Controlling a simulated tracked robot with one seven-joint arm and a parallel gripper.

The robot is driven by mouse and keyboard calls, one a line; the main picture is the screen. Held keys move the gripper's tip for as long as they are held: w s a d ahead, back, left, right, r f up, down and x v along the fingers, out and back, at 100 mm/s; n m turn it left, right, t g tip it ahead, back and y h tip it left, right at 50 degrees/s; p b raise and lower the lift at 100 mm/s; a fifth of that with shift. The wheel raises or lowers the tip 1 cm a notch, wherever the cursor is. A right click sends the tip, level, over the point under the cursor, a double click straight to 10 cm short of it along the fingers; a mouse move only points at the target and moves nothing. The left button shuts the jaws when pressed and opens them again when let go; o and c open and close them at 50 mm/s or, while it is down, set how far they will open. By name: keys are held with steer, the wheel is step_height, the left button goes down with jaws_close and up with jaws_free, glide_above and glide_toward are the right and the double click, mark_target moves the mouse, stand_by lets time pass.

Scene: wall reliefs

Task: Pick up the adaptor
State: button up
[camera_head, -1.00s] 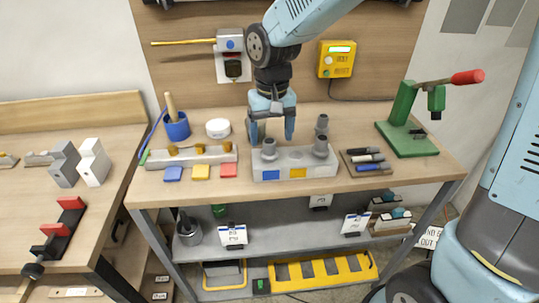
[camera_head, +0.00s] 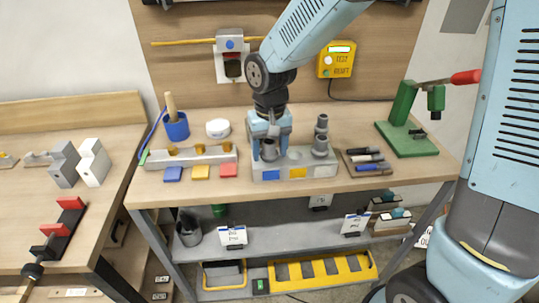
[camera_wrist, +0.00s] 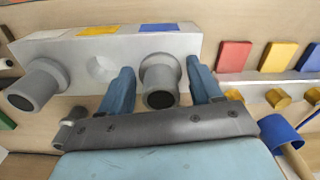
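A grey block (camera_head: 320,172) with blue and yellow labels sits near the bench's front edge. A grey flanged adaptor (camera_head: 269,155) stands at its left, blue-label end. It also shows in the wrist view (camera_wrist: 160,76). My gripper (camera_head: 269,146) is lowered around this adaptor. In the wrist view, my gripper's blue fingers (camera_wrist: 160,68) are open, one on each side of the adaptor, with gaps visible. A second grey adaptor (camera_head: 321,146) stands at the block's right end; it shows at left in the wrist view (camera_wrist: 40,86). The block's middle hole (camera_wrist: 101,68) is empty.
A rack (camera_head: 208,155) with brass pieces stands left of the block, with coloured tiles in front. A dark tray (camera_head: 366,161) with several small tools lies right. A green press (camera_head: 405,130) stands farther right. A blue cup (camera_head: 177,130) and white round container (camera_head: 218,128) stand behind.

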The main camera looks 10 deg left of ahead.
mark_target(270, 142)
steer(key=c, duration=0.8)
steer(key=shift+r, duration=0.5)
step_height(270, 142, up, 3)
steer(key=shift+s+f, duration=0.15)
steer(key=s+d+r, duration=0.2)
steer(key=s+r, duration=0.4)
steer(key=r, duration=0.1)
steer(key=s+d+r, duration=0.3)
steer(key=s+r, duration=0.3)
steer(key=shift+s+r, duration=0.4)
